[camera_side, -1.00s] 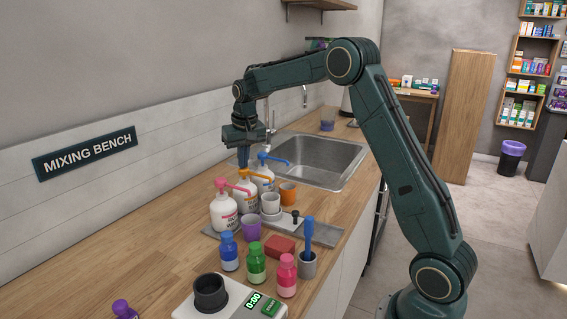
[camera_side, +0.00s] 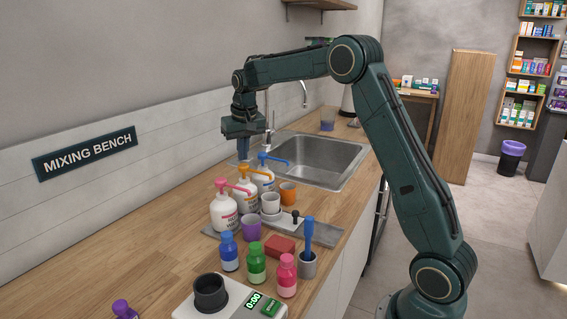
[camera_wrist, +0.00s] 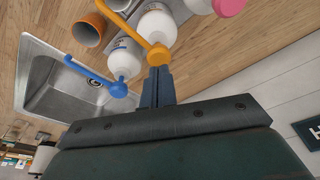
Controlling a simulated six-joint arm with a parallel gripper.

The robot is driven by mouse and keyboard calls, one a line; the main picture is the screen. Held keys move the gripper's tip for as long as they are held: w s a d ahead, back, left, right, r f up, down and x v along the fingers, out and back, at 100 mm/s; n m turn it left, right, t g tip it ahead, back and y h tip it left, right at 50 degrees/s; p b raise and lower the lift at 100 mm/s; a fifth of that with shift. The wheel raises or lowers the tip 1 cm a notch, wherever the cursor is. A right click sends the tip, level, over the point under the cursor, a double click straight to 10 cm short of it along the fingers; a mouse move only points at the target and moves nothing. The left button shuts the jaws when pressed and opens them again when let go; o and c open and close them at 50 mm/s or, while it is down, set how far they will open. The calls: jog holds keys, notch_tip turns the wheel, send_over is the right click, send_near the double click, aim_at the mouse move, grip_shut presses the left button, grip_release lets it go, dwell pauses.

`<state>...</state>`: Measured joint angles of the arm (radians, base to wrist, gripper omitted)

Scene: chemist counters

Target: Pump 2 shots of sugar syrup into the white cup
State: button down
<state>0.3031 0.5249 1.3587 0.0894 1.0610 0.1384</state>
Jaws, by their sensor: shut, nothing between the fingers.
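Three white pump bottles stand in a row on the bench: one with a pink pump (camera_side: 222,186), one with an orange pump (camera_side: 243,171) and one with a blue pump (camera_side: 263,158). Their labels are too small to read. The white cup (camera_side: 270,200) is upright just right of the orange-pump bottle, below its spout. My gripper (camera_side: 243,158) is shut and empty, pointing down just above the orange pump head. In the wrist view my fingertips (camera_wrist: 160,69) are beside the orange pump head (camera_wrist: 157,55); I cannot tell whether they touch it. The white cup is not clear there.
A purple cup (camera_side: 251,229) and an orange cup (camera_side: 287,192) stand near the white cup. Blue (camera_side: 229,254), green (camera_side: 256,266) and pink (camera_side: 287,277) small bottles, a red block (camera_side: 280,246) and a scale (camera_side: 240,297) are in front. The sink (camera_side: 318,158) lies behind.

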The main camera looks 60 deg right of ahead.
aim_at(244, 165)
jog(key=shift+s+x, duration=0.15)
jog(key=shift+x, duration=0.6)
jog(key=shift+s+x, duration=0.1)
jog(key=shift+x, duration=0.6)
jog(key=shift+a, duration=0.15)
dwell(0.3)
jog(key=shift+w+v, duration=0.1)
jog(key=shift+v, duration=0.6)
jog(key=shift+w+v, duration=0.15)
jog(key=shift+v, duration=0.55)
jog(key=shift+r, duration=0.1)
jog(key=shift+w+d+v, duration=0.1)
jog(key=shift+w+v, duration=0.05)
jog(key=shift+v, duration=0.8)
jog(key=shift+w+d+v, duration=0.1)
jog(key=shift+w+v, duration=0.1)
jog(key=shift+v, duration=0.8)
jog(key=shift+w+d+v, duration=0.1)
jog(key=shift+w+v, duration=0.05)
jog(key=shift+v, duration=0.8)
jog(key=shift+d+r, duration=0.1)
jog(key=shift+d, duration=0.05)
